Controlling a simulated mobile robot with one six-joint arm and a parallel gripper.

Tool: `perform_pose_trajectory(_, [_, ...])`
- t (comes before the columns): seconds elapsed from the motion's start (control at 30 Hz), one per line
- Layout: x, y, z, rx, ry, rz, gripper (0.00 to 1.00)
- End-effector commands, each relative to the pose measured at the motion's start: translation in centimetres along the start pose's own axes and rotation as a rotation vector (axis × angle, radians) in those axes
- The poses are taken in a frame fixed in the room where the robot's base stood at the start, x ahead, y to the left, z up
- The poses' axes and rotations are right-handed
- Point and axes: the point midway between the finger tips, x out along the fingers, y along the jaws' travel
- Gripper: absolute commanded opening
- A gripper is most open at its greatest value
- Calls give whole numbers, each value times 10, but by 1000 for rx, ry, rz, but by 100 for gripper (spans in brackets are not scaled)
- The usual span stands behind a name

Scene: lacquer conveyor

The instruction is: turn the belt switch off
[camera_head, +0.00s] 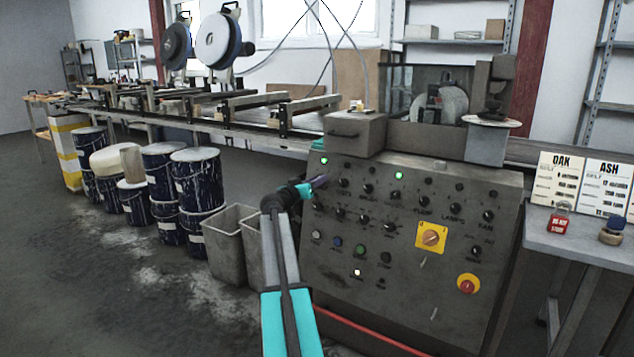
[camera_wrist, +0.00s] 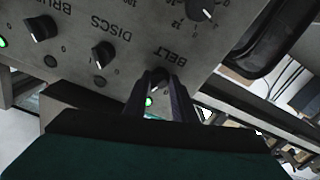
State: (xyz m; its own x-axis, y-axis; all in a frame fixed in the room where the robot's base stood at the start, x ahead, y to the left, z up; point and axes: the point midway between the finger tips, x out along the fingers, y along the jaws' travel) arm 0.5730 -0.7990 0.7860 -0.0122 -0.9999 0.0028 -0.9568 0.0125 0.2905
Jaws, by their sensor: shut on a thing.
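The belt switch (camera_wrist: 160,76) is a small dark knob beside the upside-down word BELT in the wrist view. My gripper (camera_wrist: 160,82) is shut on it, with one finger on each side. In the head view my gripper (camera_head: 323,181) reaches the upper left of the grey control panel (camera_head: 330,268) and covers the belt switch there.
A DISCS knob (camera_wrist: 103,53) and another knob (camera_wrist: 41,28) are close to my gripper. A yellow rotary switch (camera_head: 431,237) and a red stop button (camera_head: 467,286) are lower right on the panel. Grey bins (camera_head: 224,250) stand left of the panel.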

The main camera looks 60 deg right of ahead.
Motion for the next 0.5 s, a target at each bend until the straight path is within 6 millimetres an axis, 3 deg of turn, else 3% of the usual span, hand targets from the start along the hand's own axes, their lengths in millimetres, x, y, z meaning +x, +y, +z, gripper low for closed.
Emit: perform_pose_trajectory(0.5, [-2,5,0,-420,21,-72,2])
